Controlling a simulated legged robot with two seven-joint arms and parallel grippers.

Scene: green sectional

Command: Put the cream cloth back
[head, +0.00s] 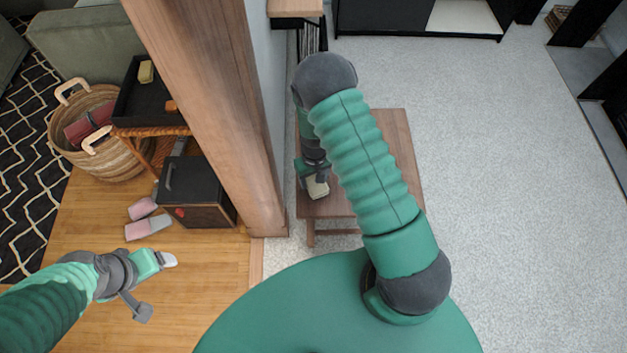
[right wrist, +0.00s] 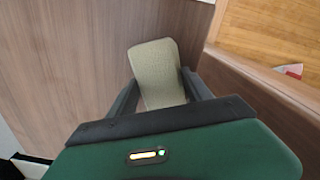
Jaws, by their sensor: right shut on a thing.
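The cream cloth (head: 317,189) is a small folded pad. My right gripper (head: 314,177) is shut on it, over the near left part of a small wooden table (head: 398,135). In the right wrist view the cloth (right wrist: 155,62) sticks out between the two dark fingers of my right gripper (right wrist: 160,92), with wood behind it. I cannot tell whether the cloth touches the tabletop. My left gripper (head: 156,285) is open and empty over the wooden floor at the lower left.
A wooden post (head: 205,90) stands left of the table. Beyond it are a black tray (head: 140,105) with a yellowish block (head: 146,72), a woven basket (head: 110,165), a dark box (head: 195,185) and pink-grey slippers (head: 148,227). The carpet (head: 520,200) on the right is clear.

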